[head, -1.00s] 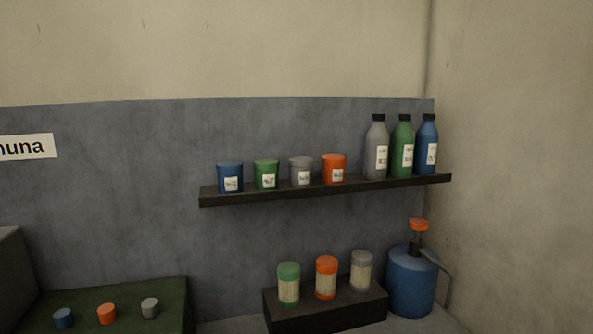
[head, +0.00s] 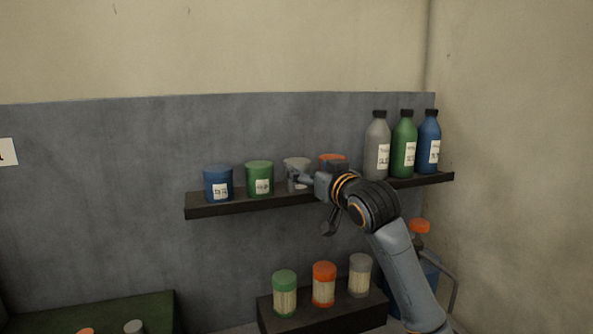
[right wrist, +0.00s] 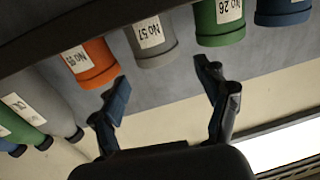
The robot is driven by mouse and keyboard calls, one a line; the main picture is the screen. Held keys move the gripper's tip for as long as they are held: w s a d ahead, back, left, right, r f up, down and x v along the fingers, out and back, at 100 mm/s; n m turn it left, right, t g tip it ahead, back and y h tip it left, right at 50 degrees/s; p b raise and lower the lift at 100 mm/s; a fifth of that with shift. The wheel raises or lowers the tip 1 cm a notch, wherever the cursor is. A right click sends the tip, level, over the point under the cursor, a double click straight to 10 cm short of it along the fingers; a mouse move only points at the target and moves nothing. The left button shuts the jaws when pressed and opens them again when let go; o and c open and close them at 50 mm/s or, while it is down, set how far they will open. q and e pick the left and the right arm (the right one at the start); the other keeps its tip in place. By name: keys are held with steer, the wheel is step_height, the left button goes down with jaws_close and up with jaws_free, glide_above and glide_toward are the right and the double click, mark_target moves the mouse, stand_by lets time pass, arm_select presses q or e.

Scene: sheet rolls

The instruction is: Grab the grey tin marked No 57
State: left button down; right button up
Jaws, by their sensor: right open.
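The grey tin marked No 57 (head: 294,165) stands on the wall shelf between a green tin and an orange tin, partly covered by my right gripper in the head view. In the right wrist view the grey tin (right wrist: 152,45) appears upside down, its No 57 label readable. My right gripper (right wrist: 163,75) is open and empty there, its two fingers spread to either side of the tin's line, with a visible gap before it. In the head view my right gripper (head: 313,204) is at the shelf's front. My left gripper is not in view.
The blue tin (head: 218,183), green tin No 26 (head: 259,179) and orange tin (head: 333,158) share the shelf (head: 240,204). Grey, green and blue bottles (head: 404,150) stand at its right end. Below are capped jars (head: 323,285) on a dark block and a blue canister (head: 430,272).

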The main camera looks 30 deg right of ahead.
mark_target(297, 160)
steer(key=shift+w+d, duration=0.15)
steer(key=shift+w, duration=0.95)
steer(key=shift+w+d+p, duration=0.1)
steer(key=shift+w+p, duration=0.35)
steer(key=w, duration=0.1)
steer(key=w+p, duration=0.2)
steer(key=shift+w+d+f, duration=0.2)
steer(key=shift+d+f, duration=0.15)
steer(key=shift+d, duration=0.05)
steer(key=shift+w+f, duration=0.1)
steer(key=shift+w, duration=0.45)
steer(key=shift+c, duration=0.9)
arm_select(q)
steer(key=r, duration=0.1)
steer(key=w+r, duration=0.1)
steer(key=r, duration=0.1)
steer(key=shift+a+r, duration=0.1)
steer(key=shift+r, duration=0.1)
arm_select(e)
steer(key=c, duration=0.9)
steer(key=shift+c, duration=0.2)
